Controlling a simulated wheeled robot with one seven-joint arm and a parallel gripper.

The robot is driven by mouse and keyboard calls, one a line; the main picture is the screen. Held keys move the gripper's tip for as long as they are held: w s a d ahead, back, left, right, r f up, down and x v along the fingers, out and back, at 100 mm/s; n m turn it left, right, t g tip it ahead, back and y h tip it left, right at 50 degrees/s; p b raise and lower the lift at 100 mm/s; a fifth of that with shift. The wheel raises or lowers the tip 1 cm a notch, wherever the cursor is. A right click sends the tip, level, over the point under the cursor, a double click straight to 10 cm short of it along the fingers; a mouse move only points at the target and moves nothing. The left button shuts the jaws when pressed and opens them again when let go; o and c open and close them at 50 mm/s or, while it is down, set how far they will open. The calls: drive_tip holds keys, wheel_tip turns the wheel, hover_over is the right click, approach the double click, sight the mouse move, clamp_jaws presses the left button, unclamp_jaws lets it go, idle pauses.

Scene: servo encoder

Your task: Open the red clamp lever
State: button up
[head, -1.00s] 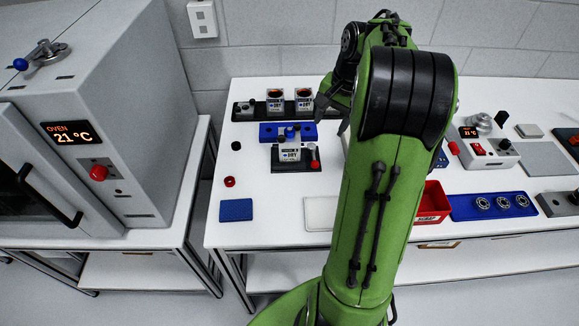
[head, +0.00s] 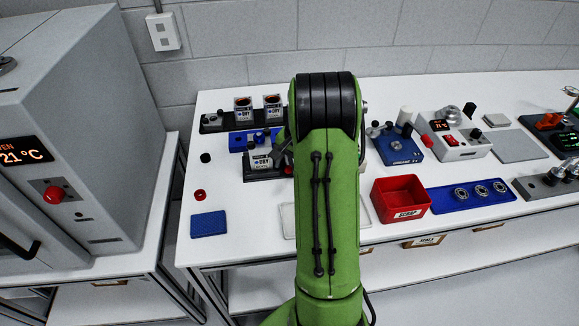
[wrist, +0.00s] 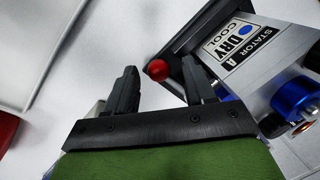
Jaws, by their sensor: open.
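The clamp lever's round red knob (wrist: 157,70) shows in the wrist view, between and just beyond my two fingertips, nearer the right one. A dark bar lies behind it, beside a pale block (wrist: 240,52) labelled "STATOR A DRY COOL". My gripper (wrist: 158,78) is open and nothing is held. I cannot tell whether a finger touches the knob. In the head view, my gripper (head: 283,152) is at the right side of the black fixture (head: 262,177) holding the labelled block. A bit of red shows beneath it, and the rest of the lever is hidden.
A blue fixture (head: 238,143) and a dark rack with labelled blocks (head: 243,110) stand behind. A red scrap bin (head: 400,199) and a blue device (head: 395,146) are to the right. A blue pad (head: 208,224) lies in front, with bare table around it.

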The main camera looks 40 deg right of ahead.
drive_tip(key=shift+c, duration=0.3)
clamp_jaws()
